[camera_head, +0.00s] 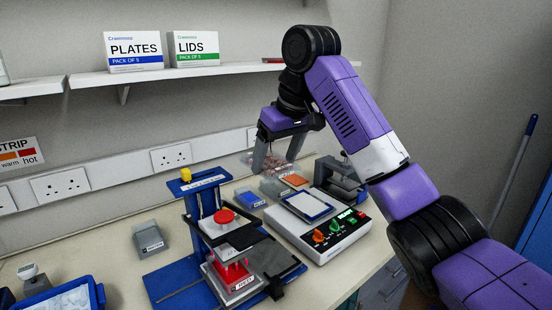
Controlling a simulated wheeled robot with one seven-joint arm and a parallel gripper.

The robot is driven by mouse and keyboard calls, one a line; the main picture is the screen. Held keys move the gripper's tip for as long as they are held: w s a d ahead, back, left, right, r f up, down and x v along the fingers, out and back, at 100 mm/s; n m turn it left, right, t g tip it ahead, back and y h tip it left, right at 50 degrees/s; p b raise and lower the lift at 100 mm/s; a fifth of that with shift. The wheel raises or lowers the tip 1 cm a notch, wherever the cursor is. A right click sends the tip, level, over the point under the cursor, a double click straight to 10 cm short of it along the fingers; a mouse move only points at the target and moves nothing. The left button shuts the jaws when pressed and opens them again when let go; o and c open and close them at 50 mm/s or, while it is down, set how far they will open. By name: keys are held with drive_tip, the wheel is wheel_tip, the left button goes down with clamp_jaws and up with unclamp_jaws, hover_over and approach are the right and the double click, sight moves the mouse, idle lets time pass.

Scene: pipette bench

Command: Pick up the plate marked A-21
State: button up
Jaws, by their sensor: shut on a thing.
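My gripper (274,164) points down over the back of the bench, below the shelf. Its two dark fingers are spread to the sides of a clear plate with reddish contents (272,158), and it is shut on that plate. The plate appears to be above the small boxes at the back of the bench. Any marking on it, such as A-21, is too small to read. A white instrument with a blue-edged pad (308,206) stands in front and to the right of the plate.
A grey block (150,240) and a blue tub (62,300) lie left. A dark grey device (340,180) stands right of the plate. PLATES (135,50) and LIDS (195,48) boxes sit on the shelf above.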

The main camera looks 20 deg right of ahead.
sight(276, 166)
drive_tip(key=shift+r+p, duration=1.55)
drive_tip(key=shift+p, duration=0.45)
